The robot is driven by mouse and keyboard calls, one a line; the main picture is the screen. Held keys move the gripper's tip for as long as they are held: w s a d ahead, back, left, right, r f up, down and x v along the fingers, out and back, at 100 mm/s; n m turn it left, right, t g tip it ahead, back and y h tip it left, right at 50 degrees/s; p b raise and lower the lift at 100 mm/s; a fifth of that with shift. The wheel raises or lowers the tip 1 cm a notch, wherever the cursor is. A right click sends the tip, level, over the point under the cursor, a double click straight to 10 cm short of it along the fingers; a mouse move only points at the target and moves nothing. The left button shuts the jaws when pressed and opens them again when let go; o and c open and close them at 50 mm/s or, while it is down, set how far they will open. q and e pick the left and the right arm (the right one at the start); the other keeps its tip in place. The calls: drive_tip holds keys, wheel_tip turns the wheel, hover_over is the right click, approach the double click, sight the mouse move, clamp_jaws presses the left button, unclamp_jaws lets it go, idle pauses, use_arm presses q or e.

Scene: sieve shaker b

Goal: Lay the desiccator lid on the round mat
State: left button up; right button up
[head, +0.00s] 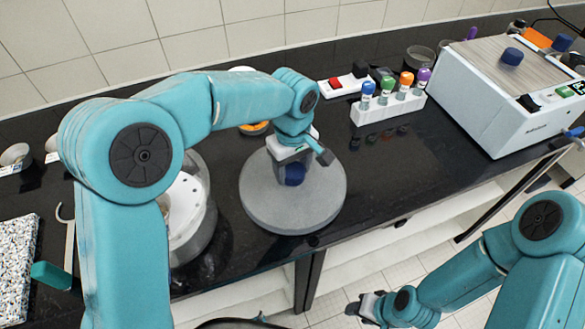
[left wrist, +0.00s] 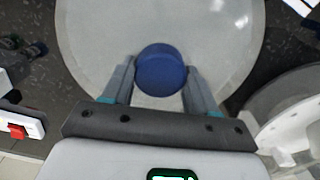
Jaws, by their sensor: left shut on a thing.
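The desiccator lid (head: 265,200) is a wide, pale grey disc with a blue knob (head: 294,175). It looks level, over the black bench near its front edge. My left gripper (head: 292,168) is above it, shut on the knob. In the left wrist view the knob (left wrist: 161,70) sits between the two fingers, with the lid (left wrist: 105,40) spreading beyond them. I cannot make out the round mat apart from the lid, nor any gap under it. The open desiccator base (head: 197,225) stands just left, partly behind my left arm. My right gripper (head: 365,305) is low at the front, away from the lid.
A white rack (head: 388,107) with several coloured-capped tubes stands behind and right of the lid. A red-switched power strip (head: 342,84) lies behind. A large white machine (head: 510,90) fills the far right. Bare black bench (head: 425,150) lies between lid and machine.

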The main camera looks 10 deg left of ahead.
use_arm(q)
drive_tip(key=shift+w+f, duration=0.15)
drive_tip(key=shift+f, duration=0.5)
drive_tip(key=shift+f+b, duration=0.15)
drive_tip(key=shift+b, duration=0.15)
drive_tip(key=o, duration=1.4)
